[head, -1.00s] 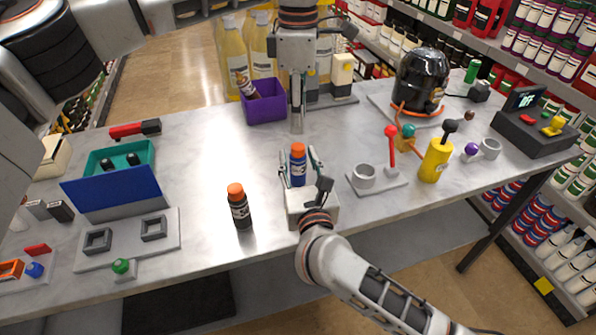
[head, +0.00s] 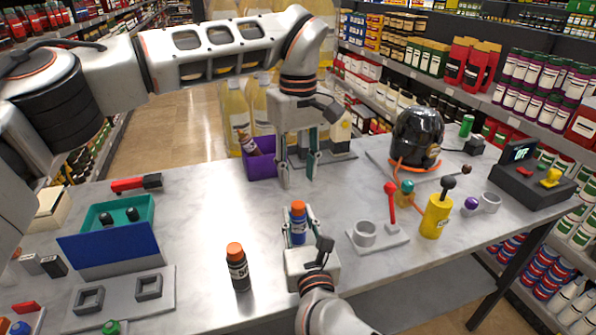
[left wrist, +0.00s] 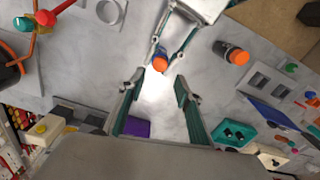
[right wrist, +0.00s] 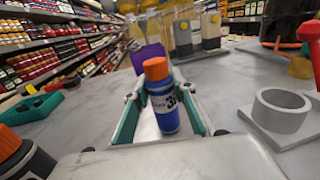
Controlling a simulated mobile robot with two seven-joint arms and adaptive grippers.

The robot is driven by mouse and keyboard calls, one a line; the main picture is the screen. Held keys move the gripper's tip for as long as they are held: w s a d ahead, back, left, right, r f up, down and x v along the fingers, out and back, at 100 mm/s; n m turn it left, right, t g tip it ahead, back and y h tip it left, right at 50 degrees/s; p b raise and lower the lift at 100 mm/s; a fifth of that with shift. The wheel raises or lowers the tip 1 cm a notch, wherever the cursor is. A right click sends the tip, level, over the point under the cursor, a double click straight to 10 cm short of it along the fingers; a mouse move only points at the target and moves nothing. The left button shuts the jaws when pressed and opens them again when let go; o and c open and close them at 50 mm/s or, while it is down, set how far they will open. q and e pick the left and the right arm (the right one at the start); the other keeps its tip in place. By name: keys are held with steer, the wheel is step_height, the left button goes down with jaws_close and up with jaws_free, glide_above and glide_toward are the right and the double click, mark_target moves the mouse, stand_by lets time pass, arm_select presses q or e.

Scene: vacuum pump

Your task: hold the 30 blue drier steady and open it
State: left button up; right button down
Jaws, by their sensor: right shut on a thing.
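The blue drier (head: 298,230) is a blue bottle with an orange cap. It stands upright between the fingers of my right gripper (head: 297,214), which is shut on its body. The right wrist view shows the bottle (right wrist: 165,115) with its label reading 30 and its cap clear above the fingers. My left gripper (head: 298,165) is open and empty, pointing down above the table behind the bottle. In the left wrist view, the orange cap (left wrist: 159,60) lies beyond and between the open left fingertips, apart from them.
A dark bottle with an orange cap (head: 237,268) stands left of the right gripper. A grey holder with a red lever (head: 391,205) and a yellow canister (head: 436,217) stand to the right.

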mark_target(298, 204)
arm_select(q)
steer(key=shift+f+m, duration=0.1)
steer(key=shift+m, duration=0.9)
steer(key=shift+f, duration=3.9)
steer(key=shift+c, duration=0.4)
jaws_close()
